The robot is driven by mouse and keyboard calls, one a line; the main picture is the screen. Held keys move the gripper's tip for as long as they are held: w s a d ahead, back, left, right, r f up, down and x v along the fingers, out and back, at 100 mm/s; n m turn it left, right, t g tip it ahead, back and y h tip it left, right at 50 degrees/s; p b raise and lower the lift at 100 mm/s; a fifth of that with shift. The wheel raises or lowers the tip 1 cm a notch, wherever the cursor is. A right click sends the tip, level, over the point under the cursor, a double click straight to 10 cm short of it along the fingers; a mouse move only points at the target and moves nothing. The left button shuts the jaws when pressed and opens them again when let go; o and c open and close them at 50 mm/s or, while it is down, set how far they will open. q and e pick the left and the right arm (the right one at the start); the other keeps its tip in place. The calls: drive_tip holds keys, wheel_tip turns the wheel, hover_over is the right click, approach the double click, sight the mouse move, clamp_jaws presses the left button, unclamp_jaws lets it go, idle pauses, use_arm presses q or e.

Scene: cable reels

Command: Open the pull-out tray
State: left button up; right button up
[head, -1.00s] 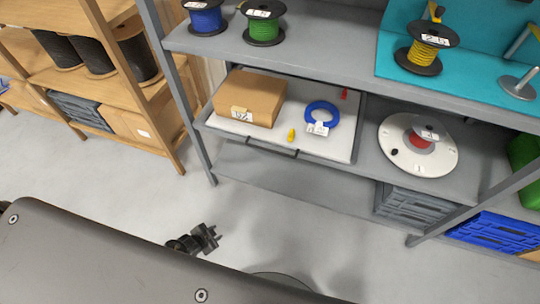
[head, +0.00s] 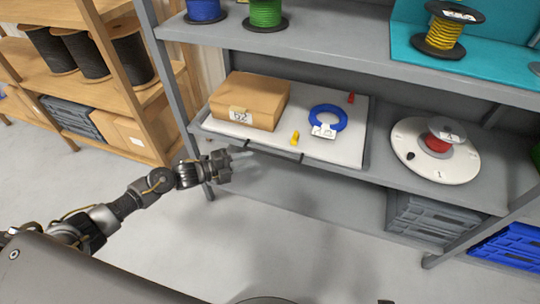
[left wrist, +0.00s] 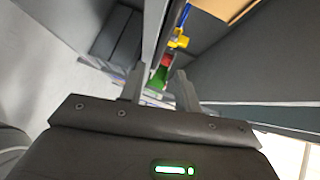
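The pull-out tray (head: 336,152) is a white-topped board in the middle shelf of the grey rack. Its front edge looks about level with the shelf front. A dark bar handle (head: 273,151) runs along that edge. My left gripper (head: 242,153) is just in front of the handle's left end, partly hiding it. In the left wrist view, its two fingers (left wrist: 160,88) stand apart with nothing clamped between them. A grey edge runs up between and beyond them; contact cannot be told. My right gripper does not show.
On the tray are a cardboard box (head: 249,101), a blue cable coil (head: 327,117), a yellow piece (head: 295,138) and a red piece (head: 351,98). A rack post (head: 171,85) stands left. The floor in front is clear.

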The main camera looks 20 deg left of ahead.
sight(270, 154)
use_arm(q)
drive_tip(key=x, duration=0.9)
drive_tip(key=shift+w+d+b, duration=0.1)
drive_tip(key=shift+d+b, duration=0.05)
drive_tip(key=shift+b, duration=0.15)
clamp_jaws()
